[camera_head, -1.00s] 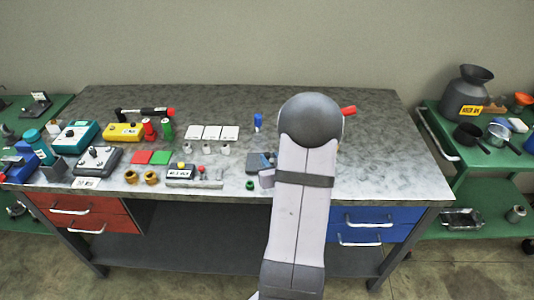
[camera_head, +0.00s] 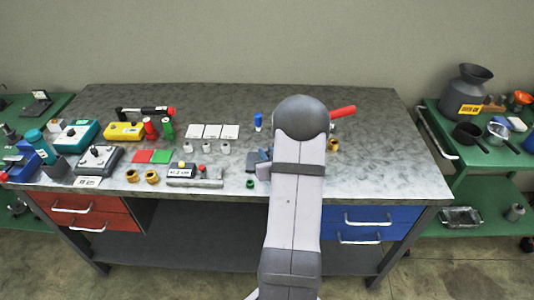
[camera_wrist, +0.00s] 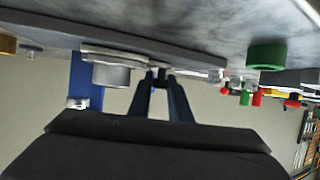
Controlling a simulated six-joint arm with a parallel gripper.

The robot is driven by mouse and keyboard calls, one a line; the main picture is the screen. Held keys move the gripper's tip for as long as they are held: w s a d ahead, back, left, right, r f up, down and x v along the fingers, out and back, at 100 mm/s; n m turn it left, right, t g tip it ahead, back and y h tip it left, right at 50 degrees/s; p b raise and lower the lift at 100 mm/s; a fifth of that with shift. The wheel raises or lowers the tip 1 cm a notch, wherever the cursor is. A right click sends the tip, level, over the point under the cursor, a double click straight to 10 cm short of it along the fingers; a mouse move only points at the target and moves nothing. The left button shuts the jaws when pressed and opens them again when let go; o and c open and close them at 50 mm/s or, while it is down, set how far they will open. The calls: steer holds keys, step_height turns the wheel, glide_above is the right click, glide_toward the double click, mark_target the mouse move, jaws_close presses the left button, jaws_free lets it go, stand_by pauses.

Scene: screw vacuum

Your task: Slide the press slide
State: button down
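The press stands behind my arm in the head view, and most of it is hidden. Its red handle (camera_head: 343,111) sticks out to the right of my arm, and a blue-grey part (camera_head: 256,160) shows to the left. In the wrist view, a grey plate (camera_wrist: 150,46), a silver cylinder (camera_wrist: 108,74) and a blue post (camera_wrist: 86,85) are close in front; I cannot tell which part is the slide. My gripper (camera_wrist: 160,76) has its two narrow fingers near a small dark part by the plate. Whether they touch or grip it is unclear. The head view hides the gripper.
A green ring (camera_head: 250,184) lies left of my arm, and a gold fitting (camera_head: 333,145) shows to its right. A blue bottle (camera_head: 258,121) stands behind. Boxes, cards and fittings fill the table's left half. The table's right side (camera_head: 400,160) is clear.

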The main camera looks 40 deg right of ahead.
mark_target(247, 162)
steer(key=w+a+b, duration=0.2)
steer(key=w+a, duration=0.2)
steer(key=shift+w+a, duration=0.4)
steer(key=shift+w+a+r, duration=0.1)
steer(key=shift+w+a, duration=0.05)
steer(key=c, duration=1.9)
jaws_free()
steer(key=shift+w+a, duration=0.1)
steer(key=shift+s, duration=0.2)
steer(key=shift+s, duration=0.2)
steer(key=shift+b+v, duration=0.85)
steer(key=shift+v, duration=2.5)
